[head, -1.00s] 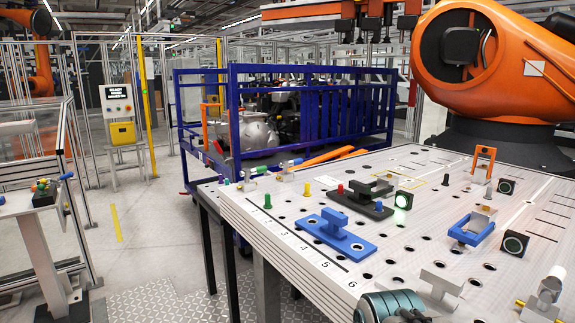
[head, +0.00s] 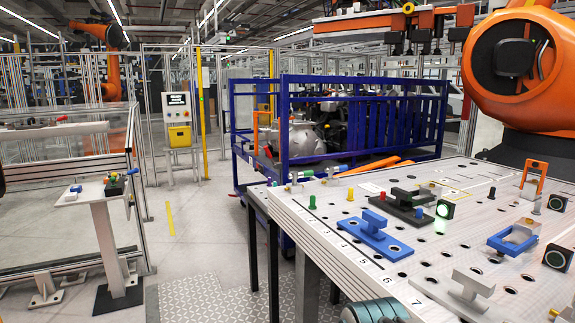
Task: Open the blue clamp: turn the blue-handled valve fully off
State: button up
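A blue block-shaped fixture (head: 375,238) lies flat on the table nearer to me. A blue U-shaped clamp piece (head: 514,241) stands farther right. I cannot tell which blue piece is the clamp linked to the valve, nor its state. My gripper is not in view.
A blue cage cart (head: 283,120) stands behind the table. A large orange robot arm (head: 500,68) is at the back right. A small stand (head: 105,205) is at the left. The floor (head: 190,215) between stand and table is clear. A teal ribbed cylinder (head: 374,311) shows at the bottom edge.

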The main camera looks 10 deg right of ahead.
aim_at(329, 170)
jog(key=u, duration=0.65)
jog(key=i, duration=2.6)
jog(key=z, duration=0.9)
